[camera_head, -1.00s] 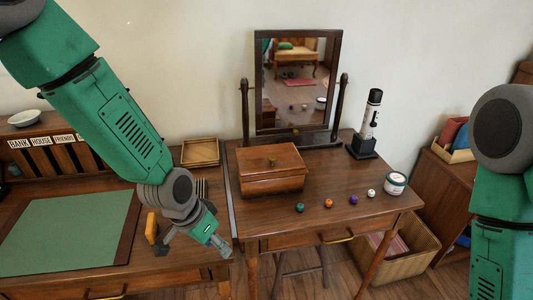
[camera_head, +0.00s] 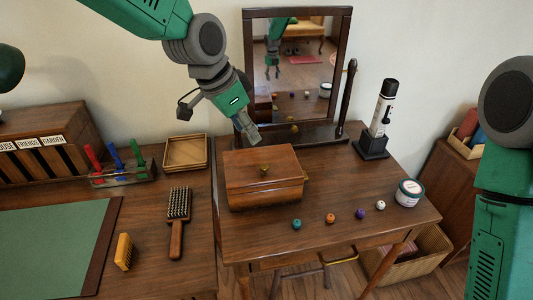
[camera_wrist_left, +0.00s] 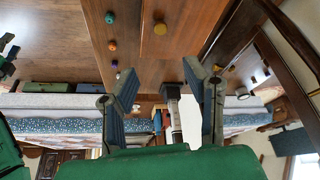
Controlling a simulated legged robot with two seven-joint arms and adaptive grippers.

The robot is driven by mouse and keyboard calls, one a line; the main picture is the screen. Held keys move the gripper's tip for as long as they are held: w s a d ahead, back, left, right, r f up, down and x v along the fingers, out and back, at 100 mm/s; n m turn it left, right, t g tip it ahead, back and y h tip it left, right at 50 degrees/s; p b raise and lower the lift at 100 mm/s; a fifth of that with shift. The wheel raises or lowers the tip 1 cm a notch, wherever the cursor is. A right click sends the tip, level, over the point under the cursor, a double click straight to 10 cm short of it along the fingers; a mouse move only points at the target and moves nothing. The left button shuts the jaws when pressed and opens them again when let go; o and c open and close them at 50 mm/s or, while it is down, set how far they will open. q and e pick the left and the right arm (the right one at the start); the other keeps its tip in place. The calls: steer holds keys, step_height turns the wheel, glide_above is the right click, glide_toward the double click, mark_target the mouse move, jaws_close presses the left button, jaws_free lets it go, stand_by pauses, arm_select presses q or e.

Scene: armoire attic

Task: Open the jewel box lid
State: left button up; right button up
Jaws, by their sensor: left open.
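My left gripper (camera_head: 249,132) is open and empty, above and behind the box, near the mirror's foot. In the left wrist view, its two fingers (camera_wrist_left: 160,74) are spread with nothing between them. The lid and its knob (camera_wrist_left: 160,28) show beyond the fingers there.
A framed mirror (camera_head: 298,75) stands close behind the box. Several coloured beads (camera_head: 330,218) lie in front, with a jar (camera_head: 409,193) and a black-and-white instrument (camera_head: 380,118) to the right. A hairbrush (camera_head: 178,215) and a wooden tray (camera_head: 186,152) are on the left desk.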

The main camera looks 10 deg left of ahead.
mark_target(262, 166)
arm_select(q)
steer(key=x, duration=0.3)
steer(key=a+x, duration=0.1)
steer(key=x, duration=0.3)
steer(key=a+b+x, duration=0.1)
steer(key=x, duration=0.2)
steer(key=shift+f, duration=0.55)
steer(key=d+f, duration=0.1)
steer(key=d, duration=0.1)
steer(key=shift+w+d+f, duration=0.25)
steer(key=shift+f, duration=0.15)
steer(key=shift+d+f, duration=0.1)
steer(key=shift+d, duration=0.1)
steer(key=shift+a, duration=0.45)
steer(key=shift+c, duration=0.5)
steer(key=shift+a, duration=0.3)
steer(key=c, duration=0.7)
steer(key=shift+a, duration=0.1)
jaws_close()
arm_select(e)
steer(key=shift+s+a+f, duration=0.2)
steer(key=shift+a+f, duration=0.2)
